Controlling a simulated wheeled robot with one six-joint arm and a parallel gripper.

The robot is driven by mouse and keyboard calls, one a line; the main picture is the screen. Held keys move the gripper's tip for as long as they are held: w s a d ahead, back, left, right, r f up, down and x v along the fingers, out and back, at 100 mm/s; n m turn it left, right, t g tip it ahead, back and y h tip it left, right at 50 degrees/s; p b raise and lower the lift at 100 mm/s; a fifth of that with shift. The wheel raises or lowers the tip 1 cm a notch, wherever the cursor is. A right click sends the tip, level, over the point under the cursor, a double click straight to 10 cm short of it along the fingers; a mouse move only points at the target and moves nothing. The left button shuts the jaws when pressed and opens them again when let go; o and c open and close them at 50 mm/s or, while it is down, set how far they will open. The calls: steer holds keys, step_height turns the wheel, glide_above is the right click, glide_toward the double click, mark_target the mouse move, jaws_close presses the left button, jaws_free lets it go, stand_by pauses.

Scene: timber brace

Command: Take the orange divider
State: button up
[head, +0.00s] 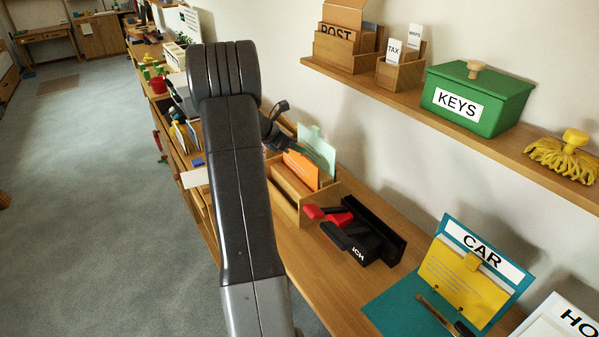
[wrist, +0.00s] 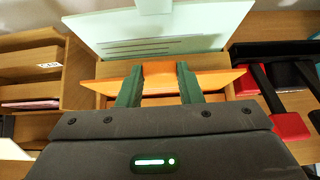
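The orange divider (head: 301,168) stands in a wooden file box (head: 288,190) on the long bench, in front of a pale green divider (head: 316,148). In the wrist view the orange divider (wrist: 222,82) lies across the middle, its raised tab between the two green fingers of my gripper (wrist: 160,78). The fingers sit against both sides of the tab with no clear gap, so my gripper looks shut on it. The pale green divider (wrist: 200,30) is just behind. In the head view my arm hides much of the gripper and its fingertips.
A black tray with red and black tools (head: 358,232) is right beside the box. A teal CAR folder (head: 405,300) lies nearer. A shelf (head: 460,118) above carries a green KEYS box (head: 475,100) and wooden holders. Another wooden organiser (wrist: 30,75) is at left in the wrist view.

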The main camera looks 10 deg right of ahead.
jaws_close()
steer(key=shift+r, duration=0.15)
steer(key=shift+r+p, duration=1.3)
steer(key=shift+r, duration=0.1)
step_height(320, 180, up, 8)
steer(key=p, duration=0.6)
stand_by(0.5)
